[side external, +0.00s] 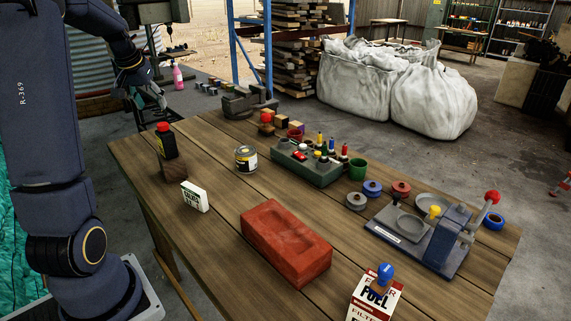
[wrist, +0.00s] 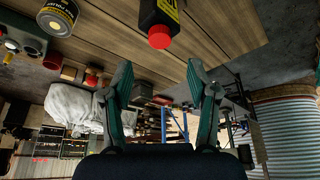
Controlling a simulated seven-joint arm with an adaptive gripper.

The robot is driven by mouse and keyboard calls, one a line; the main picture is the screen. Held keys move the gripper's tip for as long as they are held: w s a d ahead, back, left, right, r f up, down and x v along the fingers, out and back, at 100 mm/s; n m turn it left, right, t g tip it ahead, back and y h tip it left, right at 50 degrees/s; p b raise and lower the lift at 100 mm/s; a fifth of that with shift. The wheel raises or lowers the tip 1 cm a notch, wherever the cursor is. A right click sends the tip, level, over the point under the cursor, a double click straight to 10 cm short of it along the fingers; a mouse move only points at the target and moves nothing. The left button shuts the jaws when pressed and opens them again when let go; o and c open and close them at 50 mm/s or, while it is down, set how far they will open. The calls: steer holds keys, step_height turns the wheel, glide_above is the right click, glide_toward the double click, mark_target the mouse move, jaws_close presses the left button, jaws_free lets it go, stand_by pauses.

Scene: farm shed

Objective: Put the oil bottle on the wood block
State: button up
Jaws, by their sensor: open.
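The oil bottle (side external: 166,146) is black with a red cap and a yellow-marked label. It stands upright near the left edge of the table. The wrist view shows the bottle (wrist: 160,14) upside down at the top edge, cut off, beyond the fingertips. My gripper (wrist: 159,68) is open and empty, apart from the bottle. In the side view my gripper (side external: 150,100) is behind and above the bottle.
A white box (side external: 195,197), a tin (side external: 246,159) and a red brick (side external: 286,243) lie to the right of the block.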

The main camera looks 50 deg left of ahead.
steer(key=w+d+r+m+t+h, duration=0.1)
steer(key=d+r+m, duration=0.15)
steer(key=d, duration=1.05)
steer(key=w+d+r+m+t+h, duration=0.1)
steer(key=d+r+m, duration=0.15)
steer(key=d, duration=0.95)
steer(key=s+d+f+m, duration=0.2)
steer(key=s+d, duration=0.2)
steer(key=d, duration=0.3)
steer(key=s+d+f+m+h, duration=0.1)
steer(key=s+d+f+m, duration=0.1)
steer(key=s+d, duration=0.3)
steer(key=shift+s+d+f, duration=0.15)
steer(key=shift+d+f, duration=0.4)
steer(key=shift+d, duration=0.65)
